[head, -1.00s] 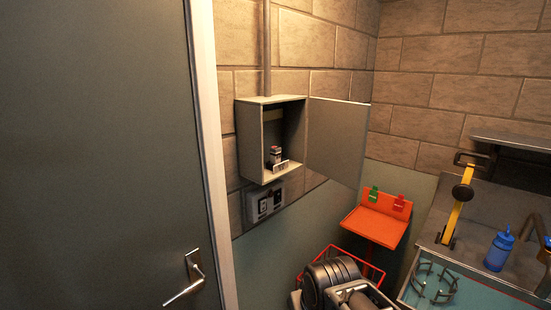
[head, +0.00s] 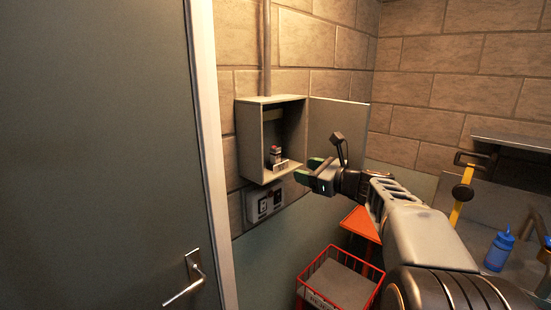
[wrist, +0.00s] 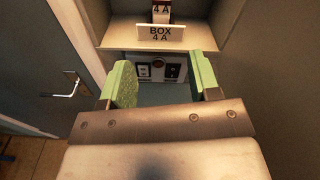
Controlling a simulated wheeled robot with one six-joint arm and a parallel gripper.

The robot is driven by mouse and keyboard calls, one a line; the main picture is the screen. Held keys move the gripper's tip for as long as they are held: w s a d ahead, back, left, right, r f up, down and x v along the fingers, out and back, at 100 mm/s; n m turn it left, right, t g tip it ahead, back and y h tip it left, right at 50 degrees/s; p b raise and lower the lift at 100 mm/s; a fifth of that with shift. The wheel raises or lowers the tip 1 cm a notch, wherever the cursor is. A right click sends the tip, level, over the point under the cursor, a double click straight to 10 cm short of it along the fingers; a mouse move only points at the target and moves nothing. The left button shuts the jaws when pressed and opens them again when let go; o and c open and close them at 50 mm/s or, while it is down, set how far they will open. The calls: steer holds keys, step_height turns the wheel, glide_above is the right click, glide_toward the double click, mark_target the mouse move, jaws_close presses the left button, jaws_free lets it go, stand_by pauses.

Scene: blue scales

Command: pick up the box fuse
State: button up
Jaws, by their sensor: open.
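The box fuse (head: 274,155) is a small white and dark piece with a red top. It stands upright inside the open grey wall box (head: 249,140), behind a small white label. In the wrist view the fuse (wrist: 161,10) shows at the top edge, marked "4 A", and the label (wrist: 161,33) reads "BOX 4 A". My gripper (head: 307,170) is just outside the box, to the right of and slightly below the fuse in the head view. Its green-padded fingers are apart with nothing between them, and they are not touching the fuse.
The box's door (head: 337,125) stands open to the right, partly behind my arm. A panel with sockets (head: 264,204) is below the box. A red wire basket (head: 340,280), an orange stand (head: 361,222) and a blue bottle (head: 499,249) are lower right. A closed door (head: 100,150) fills the left.

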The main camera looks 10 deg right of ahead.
mark_target(278, 155)
steer(key=w+a+m, duration=0.1)
steer(key=w, duration=0.1)
steer(key=w+a+r+p, duration=0.1)
steer(key=w, duration=0.1)
steer(key=w+a+m+p, duration=0.1)
steer(key=w+a, duration=0.1)
steer(key=shift+w+r+m+t, duration=0.1)
steer(key=shift+r+m+t, duration=0.2)
steer(key=shift+r, duration=0.1)
steer(key=shift+p+x, duration=1)
steer(key=shift+x, duration=1.4)
steer(key=c, duration=1)
